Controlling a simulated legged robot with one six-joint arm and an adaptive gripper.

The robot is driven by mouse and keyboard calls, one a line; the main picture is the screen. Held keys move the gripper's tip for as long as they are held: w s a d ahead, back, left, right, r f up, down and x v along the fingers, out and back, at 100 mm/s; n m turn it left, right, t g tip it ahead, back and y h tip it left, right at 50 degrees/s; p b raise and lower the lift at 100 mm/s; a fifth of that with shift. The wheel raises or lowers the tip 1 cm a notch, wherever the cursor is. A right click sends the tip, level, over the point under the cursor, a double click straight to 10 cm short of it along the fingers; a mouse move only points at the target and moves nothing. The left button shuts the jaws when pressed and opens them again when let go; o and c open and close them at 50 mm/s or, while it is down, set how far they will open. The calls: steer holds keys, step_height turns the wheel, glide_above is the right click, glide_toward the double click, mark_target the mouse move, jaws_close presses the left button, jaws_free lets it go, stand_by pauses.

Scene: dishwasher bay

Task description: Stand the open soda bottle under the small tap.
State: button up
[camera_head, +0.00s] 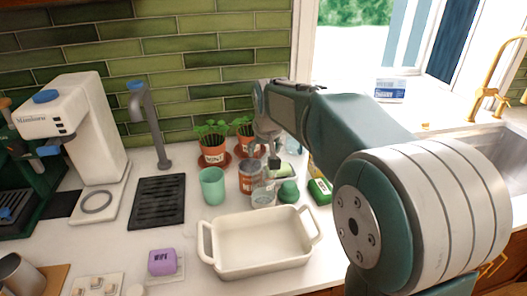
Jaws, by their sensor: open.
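The small tap (146,110) is a grey curved spout with a blue top, standing left of centre against the tiled wall. A black ridged drip tray (157,201) lies in front of it. My gripper (264,157) points down, open, over a cluster of small items right of the tray. A clear container (263,193) stands below it, in front of a reddish-brown labelled can (246,178). A green rounded item (288,191) is beside it. I cannot tell which of these, if any, is the soda bottle, nor whether anything is between the fingers.
A green cup (212,186) stands between tray and cluster. Potted herbs (213,152) are behind. A cream baking dish (258,262) fills the front centre, with a purple block (162,262) to its left. A coffee machine (85,130) stands left; a sink (480,160) is right.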

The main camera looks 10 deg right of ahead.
steer(key=v, duration=1.1)
steer(key=shift+s+r, duration=0.15)
steer(key=shift+r, duration=0.15)
